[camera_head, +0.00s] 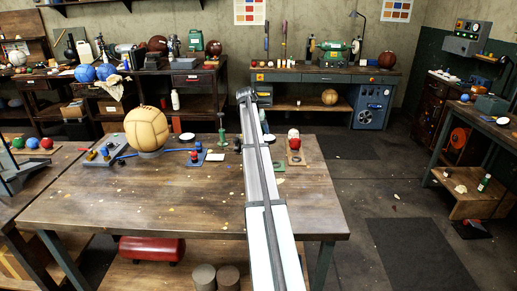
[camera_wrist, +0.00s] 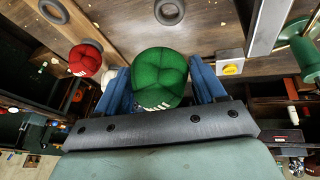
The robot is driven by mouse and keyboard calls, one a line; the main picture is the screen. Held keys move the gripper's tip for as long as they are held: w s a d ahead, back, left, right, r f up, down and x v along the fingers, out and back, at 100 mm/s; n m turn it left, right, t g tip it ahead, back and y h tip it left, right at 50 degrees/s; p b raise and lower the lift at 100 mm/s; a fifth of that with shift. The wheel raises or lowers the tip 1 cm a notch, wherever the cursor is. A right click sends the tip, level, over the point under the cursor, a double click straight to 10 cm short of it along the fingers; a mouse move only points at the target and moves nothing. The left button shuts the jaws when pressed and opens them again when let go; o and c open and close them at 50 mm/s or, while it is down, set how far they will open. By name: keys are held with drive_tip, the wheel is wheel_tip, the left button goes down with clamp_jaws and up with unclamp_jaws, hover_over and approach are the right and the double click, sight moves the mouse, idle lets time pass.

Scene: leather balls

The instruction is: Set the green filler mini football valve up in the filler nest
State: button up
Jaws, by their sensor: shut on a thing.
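The green mini football (camera_wrist: 160,76) is between the two blue fingers of my gripper (camera_wrist: 160,84) in the wrist view. My gripper is shut on it. White marks show on the ball's side nearest the camera; I cannot make out its valve. A dark ring (camera_wrist: 169,12) lies beyond the ball on the wood, apart from it. A second dark ring (camera_wrist: 53,10) is at the upper left. I cannot tell which ring is the filler nest. In the head view my arm hides the gripper and the green ball.
A red mini football (camera_wrist: 84,60) sits left of my gripper; a red ball also shows in the head view (camera_head: 294,142). A green stand (camera_head: 222,131) rises left of my arm. A yellow button (camera_wrist: 230,69) is right of my fingers. The workbench (camera_head: 150,205) has free room in front.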

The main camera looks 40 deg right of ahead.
drive_tip(key=shift+f, duration=4)
drive_tip(key=shift+f, duration=0.15)
drive_tip(key=o, duration=1.2)
drive_tip(key=v, duration=1.2)
drive_tip(key=shift+s, duration=0.1)
drive_tip(key=shift+o, duration=0.5)
